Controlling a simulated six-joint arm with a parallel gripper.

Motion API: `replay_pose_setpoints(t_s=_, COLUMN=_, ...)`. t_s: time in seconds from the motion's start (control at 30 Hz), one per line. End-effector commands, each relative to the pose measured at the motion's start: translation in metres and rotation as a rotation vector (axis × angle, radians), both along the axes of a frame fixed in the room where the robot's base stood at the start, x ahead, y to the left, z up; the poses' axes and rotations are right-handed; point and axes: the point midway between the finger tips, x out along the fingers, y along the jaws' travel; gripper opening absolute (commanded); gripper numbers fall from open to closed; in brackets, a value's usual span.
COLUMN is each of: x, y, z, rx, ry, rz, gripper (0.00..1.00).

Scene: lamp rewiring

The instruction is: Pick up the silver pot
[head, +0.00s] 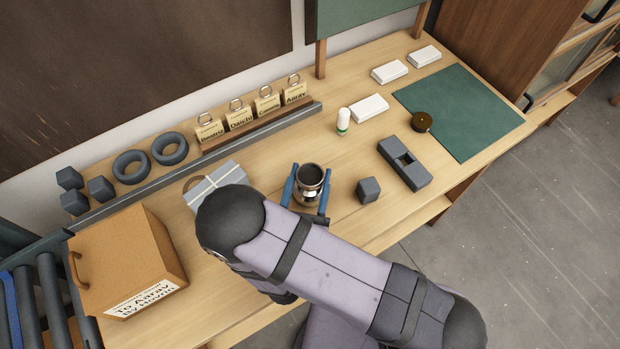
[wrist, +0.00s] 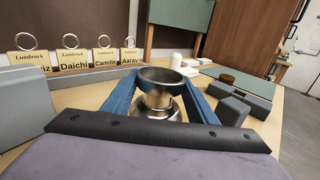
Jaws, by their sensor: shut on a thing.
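The silver pot (head: 309,181) is a small shiny metal vessel with a dark inside and an open top. It is upright near the middle of the bench. My gripper (head: 308,190) has its two blue fingers on either side of the pot and is shut on it. In the wrist view the pot (wrist: 158,92) stands between the blue fingers, its wide rim up and its flared silver lower part showing below. I cannot tell whether its bottom touches the bench.
A dark grey cube (head: 368,190) and a grey block with a square hole (head: 404,162) lie right of the pot. A white-and-green bottle (head: 343,121) and a brown round piece (head: 422,122) stand behind. A grey tied parcel (head: 216,184) and cardboard box (head: 127,262) are left.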

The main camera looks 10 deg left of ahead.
Motion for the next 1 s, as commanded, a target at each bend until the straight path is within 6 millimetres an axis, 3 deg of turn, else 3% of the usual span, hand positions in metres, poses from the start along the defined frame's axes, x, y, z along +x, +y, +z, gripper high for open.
replay_pose_setpoints(t_s=0.27, x=0.0, y=0.0, z=0.023, rx=0.004, ry=-0.003, rz=0.0, gripper=0.21)
replay_pose_setpoints(t_s=0.7, x=0.0, y=0.0, z=0.079, rx=0.005, ry=-0.002, rz=0.0, gripper=0.21)
replay_pose_setpoints(t_s=1.0, x=0.0, y=0.0, z=0.095, rx=0.001, ry=-0.002, rz=0.0, gripper=0.21)
